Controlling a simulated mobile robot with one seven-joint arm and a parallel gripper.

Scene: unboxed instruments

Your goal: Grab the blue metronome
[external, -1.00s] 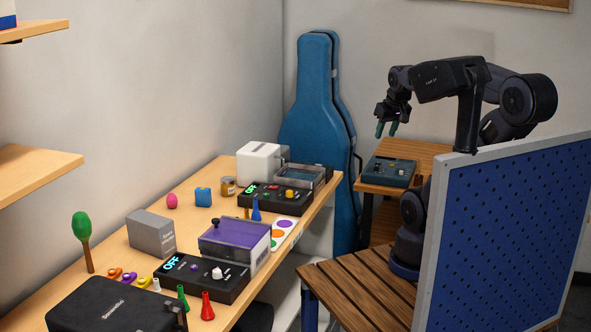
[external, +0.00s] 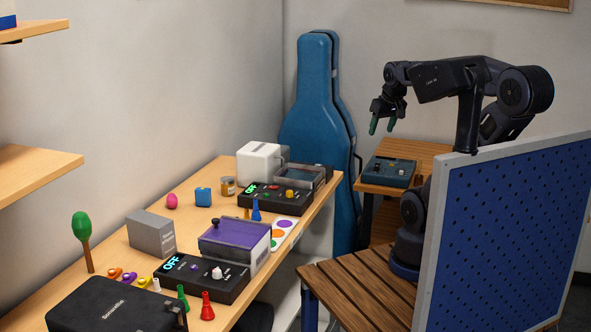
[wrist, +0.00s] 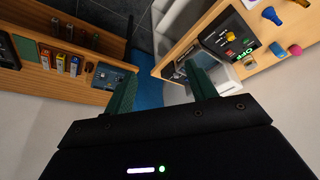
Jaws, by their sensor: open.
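A small blue block-like object (external: 203,197), which looks like the metronome, stands on the long desk toward the wall, between a pink egg and a small jar. My gripper (external: 382,126) is open and empty, high in the air above and right of the desk, well apart from the blue object. Its two green fingers also show in the wrist view (wrist: 160,75).
The desk (external: 315,200) also holds a pink egg (external: 172,201), a jar (external: 228,186), a white box (external: 260,163), control boxes (external: 275,197), a purple-topped case (external: 234,241) and a grey box (external: 151,234). A blue instrument case (external: 318,120) leans in the corner. A pegboard (external: 510,235) stands at right.

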